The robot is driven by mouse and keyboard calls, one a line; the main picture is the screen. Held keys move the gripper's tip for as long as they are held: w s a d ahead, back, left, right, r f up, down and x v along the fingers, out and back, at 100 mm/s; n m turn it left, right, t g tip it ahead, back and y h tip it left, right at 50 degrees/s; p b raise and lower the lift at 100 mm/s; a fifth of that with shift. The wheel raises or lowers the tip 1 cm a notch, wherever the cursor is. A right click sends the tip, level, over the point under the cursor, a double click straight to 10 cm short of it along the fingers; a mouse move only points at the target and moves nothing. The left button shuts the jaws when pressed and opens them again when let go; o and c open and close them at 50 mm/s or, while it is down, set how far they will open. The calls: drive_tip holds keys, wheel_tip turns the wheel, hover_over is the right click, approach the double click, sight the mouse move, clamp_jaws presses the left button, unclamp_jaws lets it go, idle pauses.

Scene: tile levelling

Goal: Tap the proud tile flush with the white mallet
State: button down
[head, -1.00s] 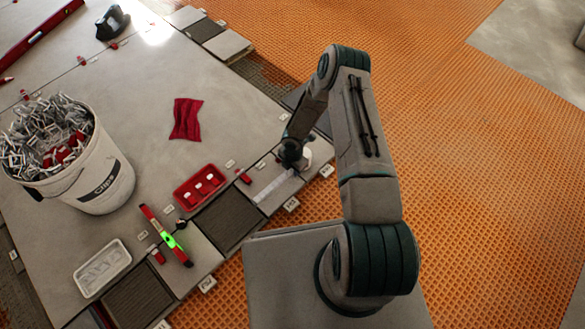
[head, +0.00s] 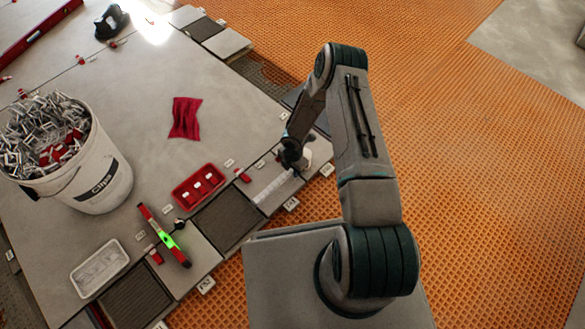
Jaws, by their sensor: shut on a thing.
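My gripper (head: 292,158) is at the tile row, low over the grey tile (head: 284,192) at the right end. It is shut on the white mallet (head: 307,158), of which only a small pale part shows beside the dark fingers; my wrist and fingers hide the rest. I cannot tell whether the mallet head touches the tile. A pale translucent strip (head: 270,190) lies across the near left part of this tile. Which tile edge stands proud is too small to tell.
A red tray (head: 199,187) with white and red pieces and a red-green level (head: 164,236) lie left of the gripper. A white bucket of clips (head: 100,190), a clear tray (head: 99,268) and a red cloth (head: 185,118) lie farther left. Orange matting (head: 470,180) is clear at right.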

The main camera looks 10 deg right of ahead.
drive_tip(key=shift+r+p, duration=2.25)
drive_tip(key=shift+r, duration=0.25)
drive_tip(key=shift+f, duration=0.1)
